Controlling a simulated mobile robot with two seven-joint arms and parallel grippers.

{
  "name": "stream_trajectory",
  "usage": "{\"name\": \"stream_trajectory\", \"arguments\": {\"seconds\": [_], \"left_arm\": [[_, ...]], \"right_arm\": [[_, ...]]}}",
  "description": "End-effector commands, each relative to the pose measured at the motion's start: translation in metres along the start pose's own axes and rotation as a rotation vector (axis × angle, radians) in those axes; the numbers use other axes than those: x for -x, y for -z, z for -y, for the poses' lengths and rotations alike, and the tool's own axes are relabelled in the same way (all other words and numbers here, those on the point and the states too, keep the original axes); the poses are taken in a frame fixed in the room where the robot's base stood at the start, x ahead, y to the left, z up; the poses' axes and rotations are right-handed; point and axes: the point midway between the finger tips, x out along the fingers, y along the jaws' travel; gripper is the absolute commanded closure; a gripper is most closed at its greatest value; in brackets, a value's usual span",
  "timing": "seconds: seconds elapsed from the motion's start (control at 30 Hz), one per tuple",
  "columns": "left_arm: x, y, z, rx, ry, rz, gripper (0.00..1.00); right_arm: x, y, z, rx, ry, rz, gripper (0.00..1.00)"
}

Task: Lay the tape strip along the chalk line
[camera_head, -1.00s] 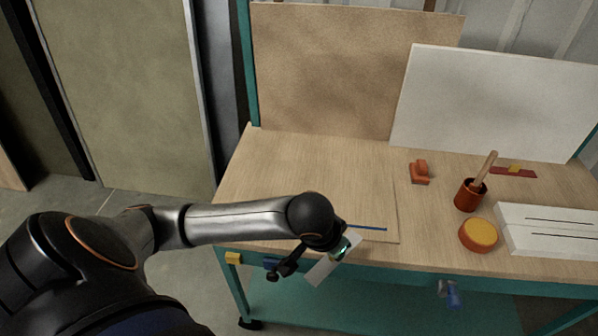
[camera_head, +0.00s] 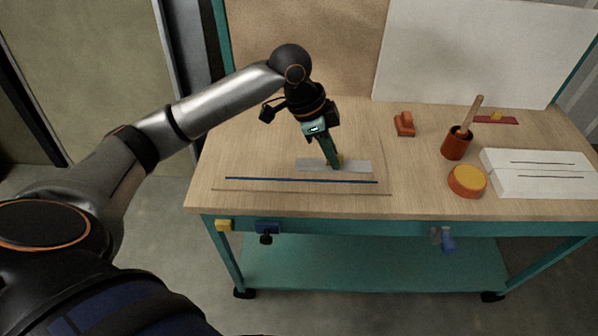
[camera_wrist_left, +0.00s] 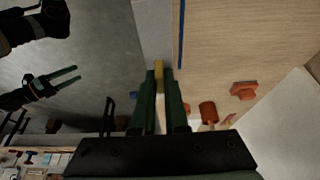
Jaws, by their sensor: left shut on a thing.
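A grey tape strip (camera_head: 360,167) with a yellow tab (camera_wrist_left: 159,72) is in my left gripper (camera_head: 336,162), which is shut on the tab. The strip also shows in the left wrist view (camera_wrist_left: 153,30). It appears raised above the worktop. The blue chalk line (camera_head: 300,180) runs along the front of the bench. The strip is roughly parallel to it and apart from it in both views. The line is partly visible in the left wrist view (camera_wrist_left: 181,30). My right gripper (camera_wrist_left: 76,74) shows in the left wrist view, its fingers apart and empty.
The wooden worktop (camera_head: 230,160) is clear around the line. To the right are an orange block (camera_head: 404,124), a brown cup (camera_head: 456,144) with a wooden handle, an orange round tin (camera_head: 467,181) and a white slotted block (camera_head: 535,174). Upright panels stand behind.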

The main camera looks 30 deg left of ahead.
Motion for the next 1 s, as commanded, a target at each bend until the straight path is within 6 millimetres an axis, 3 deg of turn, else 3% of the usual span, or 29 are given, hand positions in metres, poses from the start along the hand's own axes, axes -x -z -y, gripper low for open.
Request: {"name": "stream_trajectory", "arguments": {"seconds": [0.1,0.3,0.67,0.8,1.0], "left_arm": [[-0.003,-0.031,0.017,0.008,0.001,0.004,1.00],[-0.027,-0.068,0.032,0.005,-0.001,0.002,1.00],[-0.043,-0.093,0.044,0.003,0.001,0.001,1.00],[-0.063,-0.102,0.043,0.001,-0.001,0.001,1.00],[-0.070,-0.104,0.044,0.000,0.002,-0.001,1.00]], "right_arm": [[-0.001,-0.001,0.000,0.000,0.000,0.000,0.31],[-0.003,-0.004,0.000,0.000,0.000,0.000,0.31],[-0.005,-0.005,0.000,0.000,0.000,0.000,0.31],[-0.005,-0.005,0.000,0.000,0.000,0.000,0.31],[-0.005,-0.005,0.000,0.000,0.000,0.000,0.31]]}}
